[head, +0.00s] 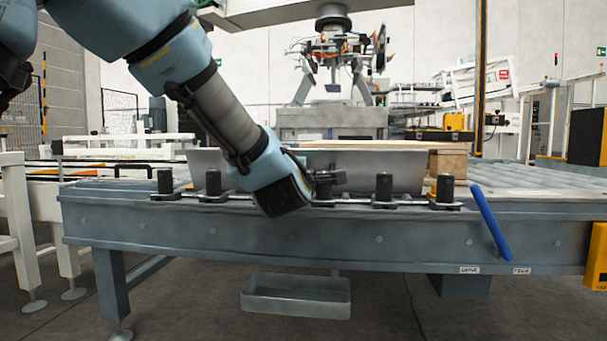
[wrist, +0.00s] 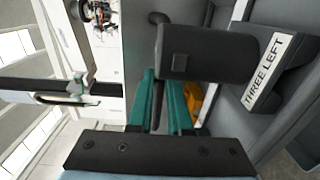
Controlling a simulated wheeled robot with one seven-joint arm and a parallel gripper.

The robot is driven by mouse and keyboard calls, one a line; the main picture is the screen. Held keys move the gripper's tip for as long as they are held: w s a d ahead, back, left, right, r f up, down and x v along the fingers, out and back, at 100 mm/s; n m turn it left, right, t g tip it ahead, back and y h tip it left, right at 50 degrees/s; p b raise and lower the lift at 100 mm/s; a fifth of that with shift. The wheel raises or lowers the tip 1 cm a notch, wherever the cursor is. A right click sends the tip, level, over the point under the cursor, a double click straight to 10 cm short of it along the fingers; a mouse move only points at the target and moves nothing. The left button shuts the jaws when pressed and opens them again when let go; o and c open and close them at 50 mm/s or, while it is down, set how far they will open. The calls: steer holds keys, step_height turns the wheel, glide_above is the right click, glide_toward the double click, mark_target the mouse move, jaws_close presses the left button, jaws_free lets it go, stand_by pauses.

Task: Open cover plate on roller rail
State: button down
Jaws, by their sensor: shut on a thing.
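The cover plate (head: 375,168) is a long grey metal sheet standing along the near side of the roller rail (head: 390,236), behind a row of black clamps. My gripper (head: 312,184) reaches down from the upper left to a black clamp handle (head: 324,187) near the middle of the row. In the wrist view, the teal fingers (wrist: 163,85) are shut on this handle (wrist: 210,52), whose base carries a label reading "THREE LEFT". Their exact contact is partly hidden. Other upright black clamps stand to the left (head: 213,183) and right (head: 384,188). My arm hides part of the plate.
A blue lever (head: 490,222) slants down at the right of the rail, above two small labels. A wooden piece (head: 450,165) stands behind the plate's right end. A grey tray (head: 295,296) hangs below the rail. Rollers (head: 560,188) at the right are bare.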

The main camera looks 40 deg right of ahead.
steer(key=c, duration=0.8)
jaws_free()
steer(key=shift+a+f, duration=0.2)
steer(key=shift+f, duration=0.6)
steer(key=shift+c, duration=0.2)
steer(key=shift+r, duration=0.1)
steer(key=shift+r, duration=0.2)
steer(key=p+v, duration=0.3)
steer(key=v, duration=0.7)
steer(key=shift+s+a, duration=0.2)
steer(key=shift+s, duration=0.15)
steer(key=shift+r, duration=0.1)
